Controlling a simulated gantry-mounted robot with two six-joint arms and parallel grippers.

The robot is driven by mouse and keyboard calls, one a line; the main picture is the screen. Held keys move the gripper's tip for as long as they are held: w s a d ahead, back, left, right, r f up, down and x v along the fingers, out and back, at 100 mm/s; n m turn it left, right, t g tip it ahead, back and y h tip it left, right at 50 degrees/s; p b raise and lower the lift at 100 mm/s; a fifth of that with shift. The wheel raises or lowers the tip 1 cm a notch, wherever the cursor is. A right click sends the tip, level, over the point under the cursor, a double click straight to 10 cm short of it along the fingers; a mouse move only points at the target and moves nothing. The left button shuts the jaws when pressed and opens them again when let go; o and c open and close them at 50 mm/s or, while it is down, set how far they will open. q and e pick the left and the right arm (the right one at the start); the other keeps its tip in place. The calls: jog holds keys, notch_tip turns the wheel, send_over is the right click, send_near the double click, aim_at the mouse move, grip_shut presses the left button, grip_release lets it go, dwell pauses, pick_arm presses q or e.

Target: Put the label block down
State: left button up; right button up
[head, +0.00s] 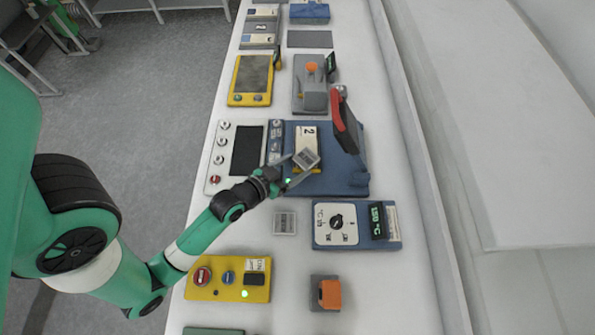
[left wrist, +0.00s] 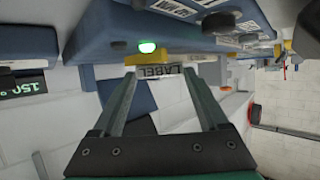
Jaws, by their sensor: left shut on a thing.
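My left gripper (head: 299,171) is shut on the label block (head: 306,158), a small grey block with a pale lettered face. In the head view they are over the front part of the blue machine (head: 335,185), by its cream "2" plate (head: 306,136). In the left wrist view the block (left wrist: 160,73), with the word LABEL on it, is between the tips of my left gripper (left wrist: 160,80). I cannot tell whether the block touches the machine. A small grey square pad (head: 284,223) lies on the white table below the machine. My right gripper is not in view.
A red-handled lever (head: 344,122) stands up from the blue machine. A blue unit with a dial and a 150 °C display (head: 357,226) is below it. A yellow button box (head: 229,279) and an orange-topped block (head: 329,293) are nearer. Bare table surrounds the grey pad.

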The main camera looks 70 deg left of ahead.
pick_arm(q)
jog(key=shift+w+r, duration=0.1)
jog(key=shift+r, duration=0.05)
jog(key=shift+f, duration=0.25)
jog(key=o, duration=1.3)
jog(key=shift+r, duration=0.3)
jog(key=shift+s+d+r+p, duration=0.1)
jog(key=shift+s+p, duration=0.2)
jog(key=shift+s, duration=0.05)
jog(key=v, duration=1.1)
jog(key=shift+s+d, duration=0.1)
jog(key=shift+s, duration=0.05)
